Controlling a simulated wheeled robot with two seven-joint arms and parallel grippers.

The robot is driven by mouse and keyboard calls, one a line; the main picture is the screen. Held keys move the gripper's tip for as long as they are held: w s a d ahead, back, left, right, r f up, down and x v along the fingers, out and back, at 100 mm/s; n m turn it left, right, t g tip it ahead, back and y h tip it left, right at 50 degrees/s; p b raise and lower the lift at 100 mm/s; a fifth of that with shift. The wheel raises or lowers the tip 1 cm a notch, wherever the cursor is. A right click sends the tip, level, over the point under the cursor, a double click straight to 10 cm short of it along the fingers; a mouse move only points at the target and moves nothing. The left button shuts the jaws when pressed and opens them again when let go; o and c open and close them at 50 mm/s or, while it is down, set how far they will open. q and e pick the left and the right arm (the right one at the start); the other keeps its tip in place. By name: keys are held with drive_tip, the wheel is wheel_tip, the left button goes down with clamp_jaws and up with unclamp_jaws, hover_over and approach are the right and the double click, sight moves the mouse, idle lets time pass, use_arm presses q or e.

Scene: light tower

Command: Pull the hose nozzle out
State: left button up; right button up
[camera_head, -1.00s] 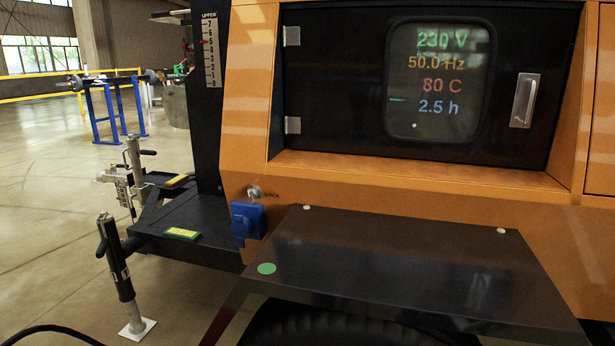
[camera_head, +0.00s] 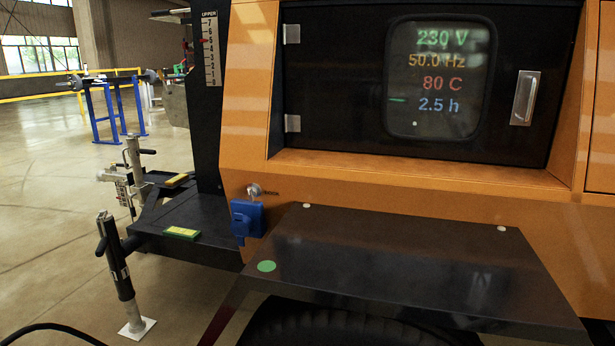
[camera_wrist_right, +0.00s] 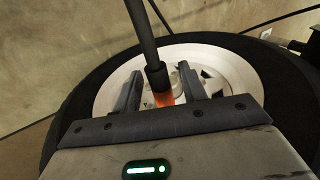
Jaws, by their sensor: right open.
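In the right wrist view, my right gripper (camera_wrist_right: 160,92) is open, with one finger on each side of a dark rod-like piece (camera_wrist_right: 150,60) that looks like the hose nozzle. It comes in from the top of the picture and ends in an orange, glowing-looking part (camera_wrist_right: 164,98) between the fingers. A gap shows on the left side; on the right I cannot tell whether the finger touches it. The lower end of the orange part is hidden by my gripper body. Neither gripper shows in the head view.
A wheel with a black tyre (camera_wrist_right: 285,75) and pale rim (camera_wrist_right: 110,85) lies behind my right gripper. The orange machine (camera_head: 400,185) has a dark fender (camera_head: 400,260), a blue socket (camera_head: 246,220) and a display (camera_head: 437,80). A jack leg (camera_head: 118,265) stands left on open floor.

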drive_tip(key=shift+c, duration=0.3)
clamp_jaws()
drive_tip(key=shift+s, duration=0.3)
drive_tip(key=shift+s+a+p, duration=0.2)
drive_tip(key=shift+s+p, duration=0.15)
drive_tip(key=shift+s, duration=0.15)
drive_tip(key=s, duration=0.1)
drive_tip(key=s+a+p, duration=0.1)
drive_tip(key=s, duration=0.1)
drive_tip(key=shift+s, duration=0.25)
idle(0.4)
